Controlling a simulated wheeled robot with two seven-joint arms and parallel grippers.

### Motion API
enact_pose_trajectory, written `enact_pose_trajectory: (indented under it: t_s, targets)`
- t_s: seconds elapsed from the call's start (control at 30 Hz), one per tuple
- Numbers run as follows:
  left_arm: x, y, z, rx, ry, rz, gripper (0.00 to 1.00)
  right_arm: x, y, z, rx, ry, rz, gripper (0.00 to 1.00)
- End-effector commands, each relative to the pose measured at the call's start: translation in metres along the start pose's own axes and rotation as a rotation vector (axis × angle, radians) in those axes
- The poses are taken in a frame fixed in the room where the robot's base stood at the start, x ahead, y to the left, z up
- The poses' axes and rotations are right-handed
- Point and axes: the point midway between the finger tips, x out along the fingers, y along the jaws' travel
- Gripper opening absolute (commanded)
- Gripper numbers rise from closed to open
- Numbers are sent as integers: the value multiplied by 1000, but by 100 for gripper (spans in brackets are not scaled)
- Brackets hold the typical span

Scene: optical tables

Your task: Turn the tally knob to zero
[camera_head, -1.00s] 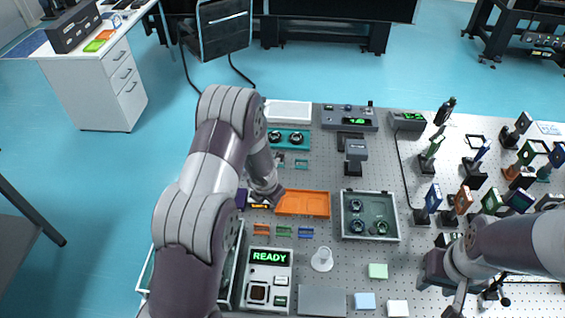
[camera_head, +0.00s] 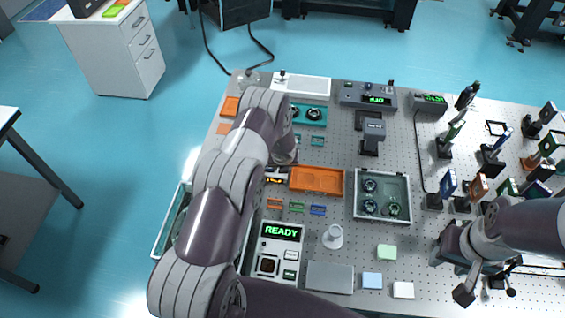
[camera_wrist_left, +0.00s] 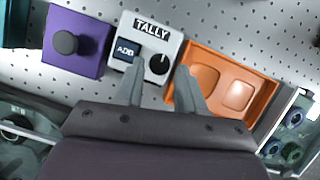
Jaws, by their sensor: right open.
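The white tally box (camera_wrist_left: 143,48) shows in the left wrist view, with its TALLY label, a dark ADD button (camera_wrist_left: 125,54) and a round black tally knob (camera_wrist_left: 159,65) with a pale pointer mark. My left gripper (camera_wrist_left: 160,68) is open. Its two fingertips stand apart on either side of the knob in the picture. I cannot tell whether they touch it. In the head view the tally box (camera_head: 275,180) is partly hidden beside my left arm. My right gripper (camera_head: 457,275) is open and empty over the right front of the table.
A purple box with a dark knob (camera_wrist_left: 70,48) stands left of the tally box. An orange tray (camera_wrist_left: 260,84) lies close on its right. A READY panel (camera_head: 282,235) and a grey-green bin (camera_head: 411,214) are nearby. Optical mounts crowd the table's right side.

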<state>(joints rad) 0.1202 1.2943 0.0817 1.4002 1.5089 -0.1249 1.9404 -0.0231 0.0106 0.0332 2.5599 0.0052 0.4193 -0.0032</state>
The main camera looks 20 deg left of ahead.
Motion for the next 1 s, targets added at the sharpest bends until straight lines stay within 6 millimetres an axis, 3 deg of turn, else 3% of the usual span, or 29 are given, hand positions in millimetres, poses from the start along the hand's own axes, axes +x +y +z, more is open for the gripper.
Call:
enact_pose_trajectory:
  t_s: [0.23,0.57,0.6,0.7,1.0]
  targets:
    - [20,0,0,-1,0,0,39,-7,0,-1,0,0,0,43]
    - [24,0,0,0,0,0,39,-7,0,-1,0,0,0,43]
    - [24,0,0,0,0,0,35,-7,0,-1,0,-1,0,43]
    - [23,0,0,0,0,0,3,-7,0,-1,0,-1,0,43]
    - [24,0,1,16,-1,-8,0,-3,0,0,0,0,0,43]
